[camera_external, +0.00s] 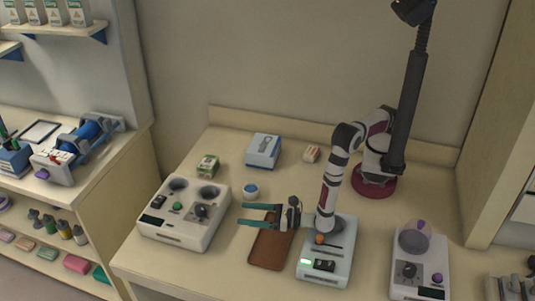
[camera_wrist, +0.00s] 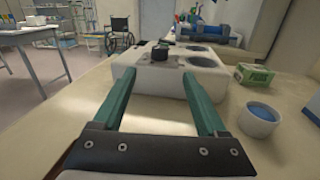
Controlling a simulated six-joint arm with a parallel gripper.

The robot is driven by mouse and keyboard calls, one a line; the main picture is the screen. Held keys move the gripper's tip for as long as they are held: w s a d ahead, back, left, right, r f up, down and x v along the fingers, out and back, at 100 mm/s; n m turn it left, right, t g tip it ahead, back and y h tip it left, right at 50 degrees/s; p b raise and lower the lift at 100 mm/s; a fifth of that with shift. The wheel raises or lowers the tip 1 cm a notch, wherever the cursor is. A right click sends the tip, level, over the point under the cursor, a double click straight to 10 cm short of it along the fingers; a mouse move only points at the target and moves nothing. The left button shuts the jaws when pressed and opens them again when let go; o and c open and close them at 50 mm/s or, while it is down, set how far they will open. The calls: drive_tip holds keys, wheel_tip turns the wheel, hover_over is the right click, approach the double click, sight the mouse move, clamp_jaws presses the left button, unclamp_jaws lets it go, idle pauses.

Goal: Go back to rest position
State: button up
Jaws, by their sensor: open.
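My gripper (camera_external: 262,215) is open and empty, with two long green fingers pointing left in the external view. It is held above the table (camera_external: 190,262), over a brown pad (camera_external: 268,252) and to the right of a white device with round wells (camera_external: 180,228). In the wrist view my gripper (camera_wrist: 165,105) shows both fingers wide apart, with nothing between them but the white device (camera_wrist: 140,80) beyond. My arm reaches forward and left from its red base on the table.
A small white cup with blue contents (camera_external: 250,191) stands just behind the fingers. A green-white box (camera_external: 208,166), a blue-white box (camera_external: 263,150) and a small box (camera_external: 311,154) stand farther back. Devices stand below my wrist (camera_external: 325,265) and at right (camera_external: 419,270).

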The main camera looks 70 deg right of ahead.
drive_tip(key=w+d+r+m+h, duration=0.4)
drive_tip(key=d+r+m+h, duration=0.2)
drive_tip(key=d, duration=0.3)
drive_tip(key=s+d+r+m+g+h, duration=0.1)
drive_tip(key=d+r+m+g+h, duration=0.3)
drive_tip(key=d, duration=0.4)
drive_tip(key=s+d+r+m+g+h, duration=0.1)
drive_tip(key=s+d+m+g+h, duration=0.15)
drive_tip(key=d+m, duration=0.45)
drive_tip(key=s+d+r+m+g+h, duration=0.1)
drive_tip(key=d+r+m+g+h, duration=0.3)
drive_tip(key=d, duration=0.5)
drive_tip(key=s+d+m+g+y, duration=0.3)
drive_tip(key=s+d+m+g, duration=0.15)
drive_tip(key=s, duration=0.25)
drive_tip(key=s+d+m+g+y, duration=0.2)
drive_tip(key=s+d+m+g, duration=0.2)
drive_tip(key=s+m, duration=0.25)
drive_tip(key=s+a+m+t+y, duration=0.1)
drive_tip(key=s+a+m+y, duration=0.8)
drive_tip(key=m+y, duration=0.1)
drive_tip(key=shift+s+m, duration=0.35)
drive_tip(key=shift+m, duration=0.05)
drive_tip(key=shift+d+y, duration=0.1)
drive_tip(key=shift+y, duration=0.15)
